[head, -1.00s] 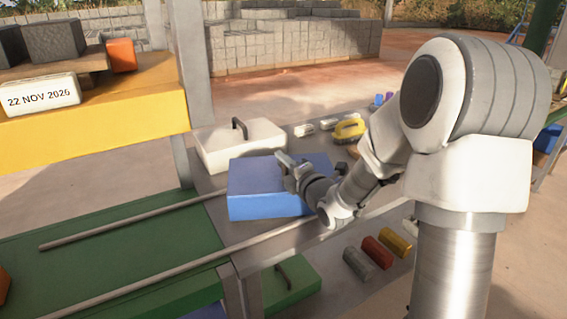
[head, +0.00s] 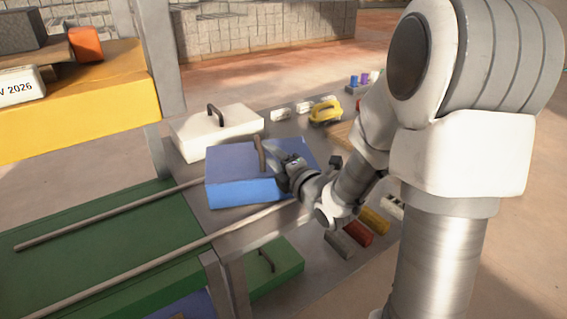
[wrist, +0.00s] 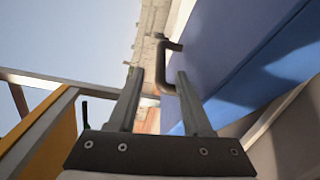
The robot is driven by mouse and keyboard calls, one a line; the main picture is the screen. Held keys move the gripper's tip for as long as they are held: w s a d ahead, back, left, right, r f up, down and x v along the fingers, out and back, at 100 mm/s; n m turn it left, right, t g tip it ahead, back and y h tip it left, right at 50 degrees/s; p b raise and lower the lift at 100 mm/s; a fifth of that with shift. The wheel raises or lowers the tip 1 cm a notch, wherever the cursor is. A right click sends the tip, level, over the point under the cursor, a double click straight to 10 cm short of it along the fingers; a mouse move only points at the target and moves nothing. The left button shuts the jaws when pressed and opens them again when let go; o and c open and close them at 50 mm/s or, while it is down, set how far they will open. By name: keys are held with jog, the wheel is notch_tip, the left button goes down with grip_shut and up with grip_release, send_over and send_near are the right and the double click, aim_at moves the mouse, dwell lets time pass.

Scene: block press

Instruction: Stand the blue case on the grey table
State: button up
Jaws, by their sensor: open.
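The blue case (head: 235,190) is upright, handle on top, over the near left part of the grey table (head: 218,222). It appears to rest there, but its underside is hidden. Its brown-grey handle (head: 261,153) stands up from the lid. My gripper (head: 272,152) is just right of the handle, above the lid. In the wrist view my gripper (wrist: 160,82) has its two fingers apart with nothing clamped. The handle (wrist: 172,48) shows just beyond the fingertips, and the blue case (wrist: 235,60) fills the upper right.
A white case (head: 185,138) stands behind the blue one. Two rails (head: 110,216) run from the green table (head: 70,258) toward the blue case. A yellow tool (head: 326,113) and several small blocks lie right. A yellow shelf (head: 90,100) rises left; a green case (head: 275,277) sits below.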

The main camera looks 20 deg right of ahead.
jog(key=b+v, duration=0.5)
jog(key=v, duration=0.1)
jog(key=shift+d, duration=0.1)
dwell(0.5)
